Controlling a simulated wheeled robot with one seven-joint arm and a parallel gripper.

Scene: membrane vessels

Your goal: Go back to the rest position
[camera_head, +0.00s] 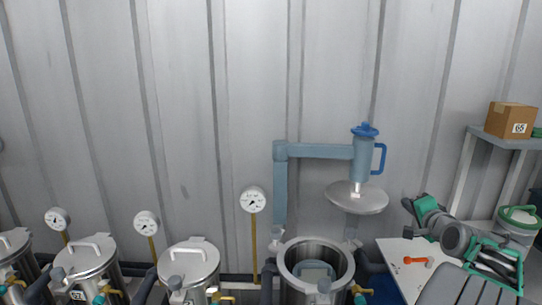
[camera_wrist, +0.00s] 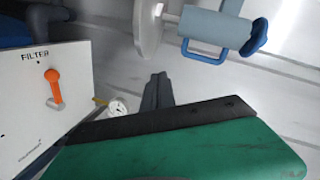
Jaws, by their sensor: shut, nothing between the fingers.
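My gripper (camera_wrist: 157,88) shows in the wrist view as two dark fingers close together, shut and empty. They point towards the grey wall, with the broad green and black gripper body below them. In the head view my green and grey arm is at the lower right, above the white panel; I cannot clearly make out the fingertips there. No object touches the fingers in the wrist view.
An open steel vessel (camera_head: 289,262) stands at bottom centre. Its round lid (camera_head: 340,200) hangs raised from a blue-handled arm (camera_head: 320,151). Lidded vessels (camera_head: 190,262) line the left. The white filter panel (camera_wrist: 75,85) has an orange handle (camera_wrist: 53,82). A shelf at right holds a box (camera_head: 509,120).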

